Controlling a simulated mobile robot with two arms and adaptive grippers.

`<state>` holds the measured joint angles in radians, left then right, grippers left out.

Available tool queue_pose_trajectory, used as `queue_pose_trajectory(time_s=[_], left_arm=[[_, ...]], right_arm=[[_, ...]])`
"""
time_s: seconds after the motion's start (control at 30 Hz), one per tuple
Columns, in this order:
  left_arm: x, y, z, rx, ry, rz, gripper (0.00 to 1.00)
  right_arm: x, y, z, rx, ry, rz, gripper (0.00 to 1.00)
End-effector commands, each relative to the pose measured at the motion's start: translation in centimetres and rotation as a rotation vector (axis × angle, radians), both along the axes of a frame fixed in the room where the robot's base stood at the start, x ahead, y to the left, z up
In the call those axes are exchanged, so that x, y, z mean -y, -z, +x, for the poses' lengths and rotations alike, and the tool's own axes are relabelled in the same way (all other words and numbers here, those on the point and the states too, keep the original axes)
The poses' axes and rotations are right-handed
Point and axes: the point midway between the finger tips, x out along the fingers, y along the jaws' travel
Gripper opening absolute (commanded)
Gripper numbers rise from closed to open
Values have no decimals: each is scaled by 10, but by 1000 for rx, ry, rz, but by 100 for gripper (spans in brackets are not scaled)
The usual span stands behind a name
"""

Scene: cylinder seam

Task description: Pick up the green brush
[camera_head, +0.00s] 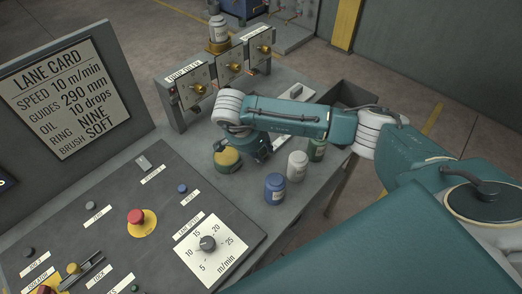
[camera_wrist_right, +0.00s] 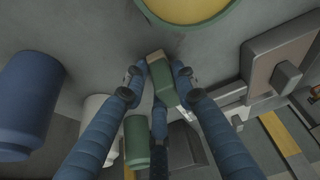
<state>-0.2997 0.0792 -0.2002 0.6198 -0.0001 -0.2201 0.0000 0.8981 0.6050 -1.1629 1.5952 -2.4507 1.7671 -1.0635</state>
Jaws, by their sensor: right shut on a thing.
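In the right wrist view the green brush (camera_wrist_right: 162,84), a small green block with a tan end, sits between the blue fingers of my right gripper (camera_wrist_right: 160,80). The fingers are shut on it. In the head view my right gripper (camera_head: 258,152) points down over the bench, beside a round yellow-topped green container (camera_head: 227,158); the brush is hidden there by the gripper and arm. The yellow top (camera_wrist_right: 190,8) is also at the upper edge of the wrist view. My left gripper is not in view.
A blue jar (camera_head: 275,188), a white jar (camera_head: 297,165) and a green jar (camera_head: 317,150) stand close to the gripper. Behind is a panel with several knobs (camera_head: 230,68). A control panel (camera_head: 110,215) and the lane card (camera_head: 65,88) are at left.

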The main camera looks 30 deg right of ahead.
Motion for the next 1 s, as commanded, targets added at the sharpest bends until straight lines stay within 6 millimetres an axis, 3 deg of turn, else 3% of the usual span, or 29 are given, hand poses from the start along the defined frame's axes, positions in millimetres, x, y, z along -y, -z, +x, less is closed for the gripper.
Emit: queue_pose_trajectory(time_s=[0.27, 0.43, 0.63, 0.8, 1.0], left_arm=[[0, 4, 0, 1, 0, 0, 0], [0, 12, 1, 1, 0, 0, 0], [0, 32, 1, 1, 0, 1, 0], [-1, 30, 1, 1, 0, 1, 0], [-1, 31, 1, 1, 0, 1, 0]], right_arm=[[0, -8, 1, 3, 0, 2, 5], [0, -31, 2, 5, -1, 0, 5], [0, -85, 3, 11, -1, 1, 5], [1, -140, 2, 9, -1, -3, 5], [1, -177, 1, 5, 2, -2, 5]])
